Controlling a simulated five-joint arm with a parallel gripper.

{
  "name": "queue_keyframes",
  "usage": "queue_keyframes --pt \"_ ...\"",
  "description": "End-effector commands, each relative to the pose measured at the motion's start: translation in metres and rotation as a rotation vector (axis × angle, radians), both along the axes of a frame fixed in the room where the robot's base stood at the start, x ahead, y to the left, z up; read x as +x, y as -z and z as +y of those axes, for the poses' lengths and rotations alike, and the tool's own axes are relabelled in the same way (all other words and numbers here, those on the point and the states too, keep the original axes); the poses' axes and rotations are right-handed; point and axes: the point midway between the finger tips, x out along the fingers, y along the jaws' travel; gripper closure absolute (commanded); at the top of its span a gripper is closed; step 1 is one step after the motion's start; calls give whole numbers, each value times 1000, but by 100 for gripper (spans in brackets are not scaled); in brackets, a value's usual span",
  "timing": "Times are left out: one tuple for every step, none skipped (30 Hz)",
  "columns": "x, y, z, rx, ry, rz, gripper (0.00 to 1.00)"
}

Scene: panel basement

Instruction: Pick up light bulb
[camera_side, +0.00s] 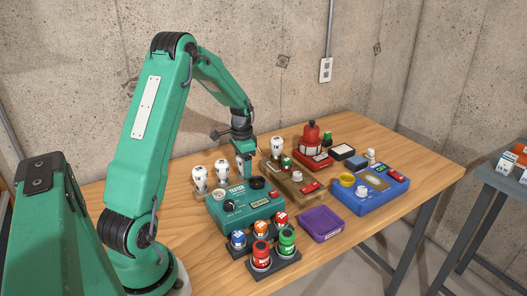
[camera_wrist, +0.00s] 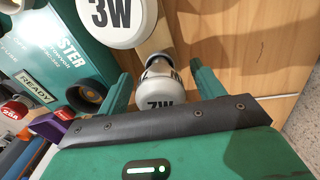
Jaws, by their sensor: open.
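A white light bulb (camera_wrist: 155,92) marked "7W" sits between the two fingers of my open gripper (camera_wrist: 164,76) in the wrist view. Its metal base points away from the camera, and I cannot tell if the fingers touch it. Another white bulb (camera_wrist: 112,14) marked "3W" is at the top. In the side view my gripper (camera_side: 243,168) points down behind the teal tester (camera_side: 235,203), partly hiding the bulb there. Two white bulbs stand to its left, one at the far left (camera_side: 200,178) and one nearer (camera_side: 222,172). Another bulb (camera_side: 277,146) stands to its right.
A rack of coloured cylinders (camera_side: 285,262) stands in front of the tester. A purple tray (camera_side: 320,236), a blue device (camera_side: 385,196) and a red device (camera_side: 312,142) are to the right. The wooden table (camera_side: 425,152) is bare at its right end.

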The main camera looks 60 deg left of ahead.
Motion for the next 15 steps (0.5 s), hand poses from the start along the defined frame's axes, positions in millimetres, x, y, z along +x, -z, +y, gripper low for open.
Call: queue_keyframes --pt "0 6 0 -1 0 2 33" --pt "0 8 0 -1 0 1 33" --pt "0 11 0 0 0 0 33" --pt "0 12 0 -1 0 1 33" --pt "0 13 0 -1 0 1 33" --pt "0 14 0 0 0 0 33" --pt "0 14 0 0 0 0 33" --pt "0 14 0 0 0 0 33" --pt "0 14 0 0 0 0 33" --pt "0 14 0 0 0 0 33" --pt "0 14 0 0 0 0 33" --pt "0 14 0 0 0 0 33" --pt "0 14 0 0 0 0 33" --pt "0 14 0 0 0 0 33" --pt "0 14 0 0 0 0 33"
